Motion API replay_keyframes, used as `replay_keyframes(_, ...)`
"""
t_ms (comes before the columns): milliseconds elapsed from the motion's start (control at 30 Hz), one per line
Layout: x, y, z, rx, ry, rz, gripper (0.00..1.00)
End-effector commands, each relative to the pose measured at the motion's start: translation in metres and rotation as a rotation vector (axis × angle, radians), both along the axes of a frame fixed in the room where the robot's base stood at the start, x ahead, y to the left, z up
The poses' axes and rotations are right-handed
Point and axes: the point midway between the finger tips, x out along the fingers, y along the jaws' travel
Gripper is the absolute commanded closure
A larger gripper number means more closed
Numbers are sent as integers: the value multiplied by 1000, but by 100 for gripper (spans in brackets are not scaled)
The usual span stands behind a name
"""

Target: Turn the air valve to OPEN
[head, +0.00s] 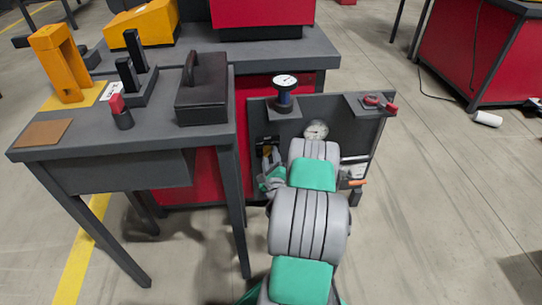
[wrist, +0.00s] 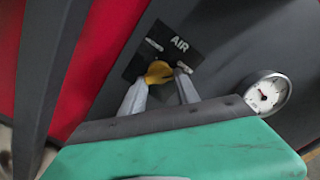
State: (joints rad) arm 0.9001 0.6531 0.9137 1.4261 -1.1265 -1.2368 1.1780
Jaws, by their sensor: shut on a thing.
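The air valve has a yellow handle (wrist: 158,71) on a black plate marked AIR (wrist: 180,43) in the wrist view. My gripper (wrist: 160,77) has one grey finger on each side of the handle and is shut on it. Small pale labels sit above and to the right of the handle, too small to read. Which label the handle points to, I cannot tell. In the head view the valve is by the lower left of the dark panel (head: 352,139), and my arm partly hides it.
A round pressure gauge (wrist: 266,93) is right of the valve. A dark table (head: 75,155) stands left of my arm, its leg close to the valve. An orange-tipped lever (head: 357,183) is on the right of the panel. Open floor lies to the right.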

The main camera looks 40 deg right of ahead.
Motion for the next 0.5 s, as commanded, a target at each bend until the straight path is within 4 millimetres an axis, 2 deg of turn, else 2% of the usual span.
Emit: replay_keyframes(500, -3, 0, -3, 80, -48, -6, 100)
